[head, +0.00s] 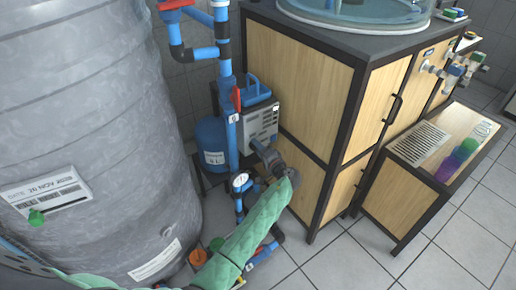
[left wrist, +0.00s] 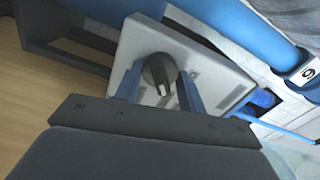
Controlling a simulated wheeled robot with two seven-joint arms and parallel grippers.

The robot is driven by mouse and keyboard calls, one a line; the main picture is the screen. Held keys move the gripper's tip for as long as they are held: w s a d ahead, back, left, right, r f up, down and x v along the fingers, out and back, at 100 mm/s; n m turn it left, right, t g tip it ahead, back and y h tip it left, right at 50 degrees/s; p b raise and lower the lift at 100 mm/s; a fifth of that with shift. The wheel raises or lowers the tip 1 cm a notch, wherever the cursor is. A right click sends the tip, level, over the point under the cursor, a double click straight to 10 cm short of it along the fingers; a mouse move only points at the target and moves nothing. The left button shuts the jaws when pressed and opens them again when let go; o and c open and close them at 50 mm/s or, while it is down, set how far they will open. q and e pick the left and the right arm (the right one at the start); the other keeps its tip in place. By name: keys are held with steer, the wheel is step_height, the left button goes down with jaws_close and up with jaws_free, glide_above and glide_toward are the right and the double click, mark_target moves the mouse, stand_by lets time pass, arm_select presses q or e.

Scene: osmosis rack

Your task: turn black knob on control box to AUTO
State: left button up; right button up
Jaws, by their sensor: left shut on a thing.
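The control box (head: 262,122) is a pale grey box beside the wooden cabinet in the head view. Its white face (left wrist: 205,68) fills the middle of the left wrist view. The black knob (left wrist: 159,70) is round with a raised grip bar and sits on that face. My left gripper (left wrist: 160,88) has its two blue fingers on either side of the knob, shut on it. In the head view my left gripper (head: 262,152) is at the lower part of the box and hides the knob. The position marks around the knob are too small to read. My right gripper is not in view.
A large grey tank (head: 90,130) stands at the left, close to my green-sleeved arm. A vertical blue pipe (head: 229,100) with red valve handles and a pressure gauge (head: 240,182) are just left of the box. The wooden cabinet (head: 298,85) is right of it.

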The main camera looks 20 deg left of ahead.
arm_select(q)
steer(key=o, duration=1)
steer(key=shift+c, duration=0.2)
steer(key=shift+d, duration=0.1)
steer(key=v, duration=0.7)
steer(key=shift+s+d+b, duration=0.25)
steer(key=shift+d+b, duration=0.05)
steer(key=shift+b, duration=0.1)
